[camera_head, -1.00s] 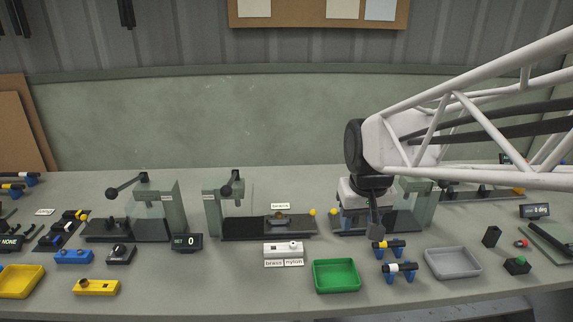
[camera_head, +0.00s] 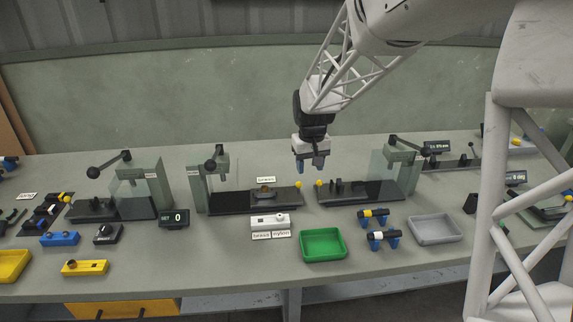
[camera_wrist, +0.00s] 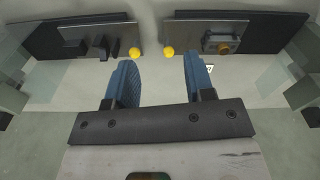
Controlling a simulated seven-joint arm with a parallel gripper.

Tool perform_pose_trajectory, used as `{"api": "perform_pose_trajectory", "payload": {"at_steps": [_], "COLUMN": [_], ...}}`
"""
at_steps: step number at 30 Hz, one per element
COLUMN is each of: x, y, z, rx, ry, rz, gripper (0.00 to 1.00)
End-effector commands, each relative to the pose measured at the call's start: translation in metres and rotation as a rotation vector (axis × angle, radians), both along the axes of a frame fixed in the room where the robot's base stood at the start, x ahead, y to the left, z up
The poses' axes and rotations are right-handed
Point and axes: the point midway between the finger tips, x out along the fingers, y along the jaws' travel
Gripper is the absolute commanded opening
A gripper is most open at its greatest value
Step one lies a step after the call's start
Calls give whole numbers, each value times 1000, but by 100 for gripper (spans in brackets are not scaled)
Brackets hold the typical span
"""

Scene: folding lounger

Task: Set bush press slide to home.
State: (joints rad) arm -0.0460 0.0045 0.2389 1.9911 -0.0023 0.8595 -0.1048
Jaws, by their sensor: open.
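The middle press (camera_head: 217,165) has a long dark base with a slide (camera_head: 264,194) on it, carrying a brass-coloured part under a small label. A yellow ball knob (camera_head: 299,184) is at the right end of this base. In the wrist view, the slide (camera_wrist: 213,42) with the brass part (camera_wrist: 226,48) is at upper right, and its yellow knob (camera_wrist: 168,51) is between the fingertips in the picture. I cannot read which press is the bush press. My gripper (camera_head: 309,166) is open and empty, fingers down, above and behind the two yellow knobs; it also shows in the wrist view (camera_wrist: 160,65).
The right press (camera_head: 393,165) has its own yellow knob (camera_head: 319,184), close beside the middle one. Another press (camera_head: 140,190) stands left. In front are a white brass/nylon switch box (camera_head: 268,221), a green tray (camera_head: 323,244), a grey tray (camera_head: 436,229) and blue stands (camera_head: 384,238).

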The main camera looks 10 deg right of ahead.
Motion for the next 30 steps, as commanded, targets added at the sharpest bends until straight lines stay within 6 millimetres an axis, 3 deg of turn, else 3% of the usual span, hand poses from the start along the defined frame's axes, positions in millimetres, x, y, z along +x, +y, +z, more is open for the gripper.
{"api": "perform_pose_trajectory", "payload": {"at_steps": [6, 12, 18, 30], "x": [45, 73, 84, 85], "y": [7, 12, 14, 15], "z": [-36, -63, -74, -75], "rx": [-1, -1, -1, -1], "ry": [25, 42, 47, 48], "rz": [21, 37, 44, 44], "gripper": [49, 49, 49, 49]}}
